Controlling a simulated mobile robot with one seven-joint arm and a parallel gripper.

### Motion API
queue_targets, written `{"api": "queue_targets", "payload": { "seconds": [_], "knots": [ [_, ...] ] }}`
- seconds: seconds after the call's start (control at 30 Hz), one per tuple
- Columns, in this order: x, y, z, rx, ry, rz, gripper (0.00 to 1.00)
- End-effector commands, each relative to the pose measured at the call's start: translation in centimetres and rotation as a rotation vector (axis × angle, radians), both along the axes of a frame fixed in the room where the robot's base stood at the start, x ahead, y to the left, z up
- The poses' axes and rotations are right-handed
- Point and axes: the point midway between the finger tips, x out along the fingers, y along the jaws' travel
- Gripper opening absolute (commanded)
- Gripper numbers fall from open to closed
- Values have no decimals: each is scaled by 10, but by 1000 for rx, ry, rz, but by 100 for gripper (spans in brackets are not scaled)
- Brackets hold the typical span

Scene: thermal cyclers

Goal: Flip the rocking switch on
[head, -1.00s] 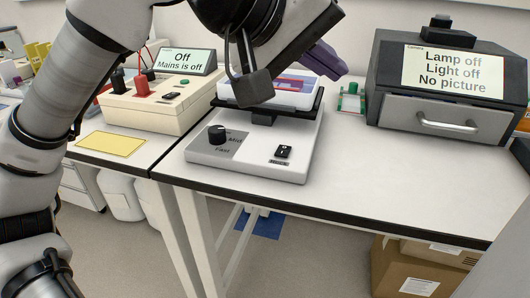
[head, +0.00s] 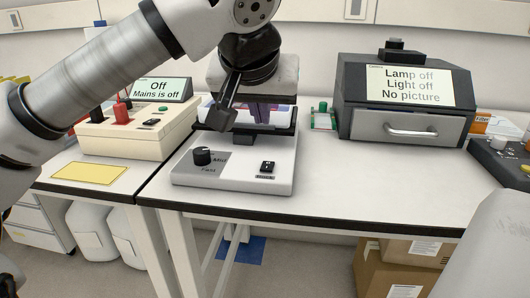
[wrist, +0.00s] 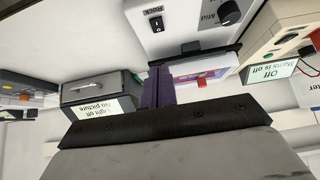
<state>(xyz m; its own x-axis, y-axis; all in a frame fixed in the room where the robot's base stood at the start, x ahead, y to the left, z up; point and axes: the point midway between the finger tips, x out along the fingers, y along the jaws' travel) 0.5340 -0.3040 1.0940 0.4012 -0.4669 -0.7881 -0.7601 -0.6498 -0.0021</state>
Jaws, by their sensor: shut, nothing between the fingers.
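The white rocker machine (head: 225,183) stands on the bench near its front edge, with a black knob (head: 202,156) on the left and a small black rocking switch (head: 267,167) on the right of its front. In the wrist view the switch (wrist: 156,24) shows upside down above the fingers, over the label "Rock". Which way it is tipped I cannot tell. My gripper (head: 262,118) has purple fingers, shut and empty, pointing down over the machine's tray (head: 285,130), behind and above the switch. The fingers also show in the wrist view (wrist: 158,82), apart from the switch.
A cream power supply (head: 130,138) reading "Off, Mains is off" stands left. A dark imaging box (head: 400,105) reading "Lamp off" stands right, with a small green-topped item (head: 322,116) beside it. The bench (head: 370,185) right of the machine is clear.

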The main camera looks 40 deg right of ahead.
Motion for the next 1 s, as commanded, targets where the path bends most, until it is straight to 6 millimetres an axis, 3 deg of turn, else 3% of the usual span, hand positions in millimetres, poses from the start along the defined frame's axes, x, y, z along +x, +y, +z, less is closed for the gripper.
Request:
{"api": "queue_targets", "payload": {
  "seconds": [0.17, 0.57, 0.8, 1.0],
  "knots": [
    [6, -8, -14, -1, 2, -2, 0],
    [39, -47, -79, 0, 5, -3, 0],
    [37, -43, -111, -1, 4, -2, 0],
    [36, -43, -118, -1, 1, -1, 0]
  ]
}}
